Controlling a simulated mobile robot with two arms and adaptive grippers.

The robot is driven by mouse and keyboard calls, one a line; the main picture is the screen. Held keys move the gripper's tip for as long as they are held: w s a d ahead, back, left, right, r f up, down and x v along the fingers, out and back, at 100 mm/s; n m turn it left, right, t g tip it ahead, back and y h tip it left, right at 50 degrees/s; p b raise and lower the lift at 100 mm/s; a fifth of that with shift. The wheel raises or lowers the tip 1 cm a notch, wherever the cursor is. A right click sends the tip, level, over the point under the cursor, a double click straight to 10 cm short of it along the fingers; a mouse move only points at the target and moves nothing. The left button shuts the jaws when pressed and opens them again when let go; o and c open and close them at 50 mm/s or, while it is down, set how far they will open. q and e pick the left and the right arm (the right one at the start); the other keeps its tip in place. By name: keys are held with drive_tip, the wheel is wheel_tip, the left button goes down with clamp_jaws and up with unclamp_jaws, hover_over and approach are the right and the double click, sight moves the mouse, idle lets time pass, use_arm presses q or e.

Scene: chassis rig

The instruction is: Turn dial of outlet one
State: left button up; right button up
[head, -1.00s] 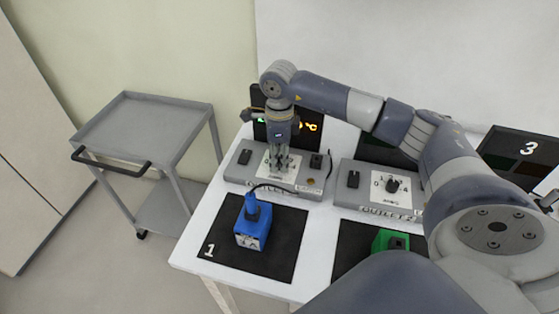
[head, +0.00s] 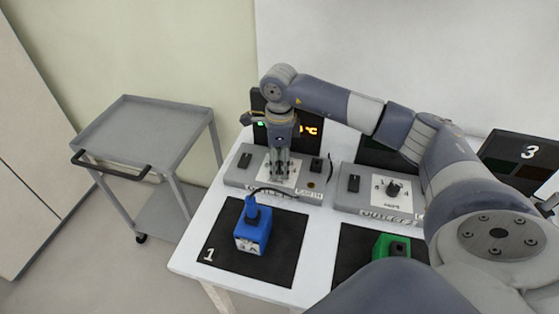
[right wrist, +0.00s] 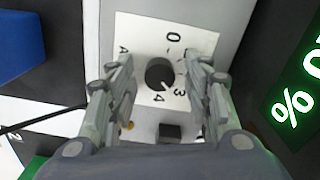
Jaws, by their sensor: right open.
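Outlet one (head: 236,177) is a grey box at the back left of the white table. My right gripper (head: 279,178) points down over that plate and hides the dial in the head view. In the right wrist view the open fingers (right wrist: 163,100) stand on either side of the dial, with nothing clearly held. My left gripper is not in view.
A blue block (head: 253,232) with a cable stands on the black mat (head: 285,262) marked 1. Outlet two (head: 348,200) and a green block (head: 384,244) are to the right. A display (head: 312,130) stands behind outlet one. A grey cart (head: 150,125) stands left.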

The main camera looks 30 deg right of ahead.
sight(280, 164)
wheel_tip(280, 164, up, 12)
idle(0.5)
drive_tip(key=shift+r, duration=0.1)
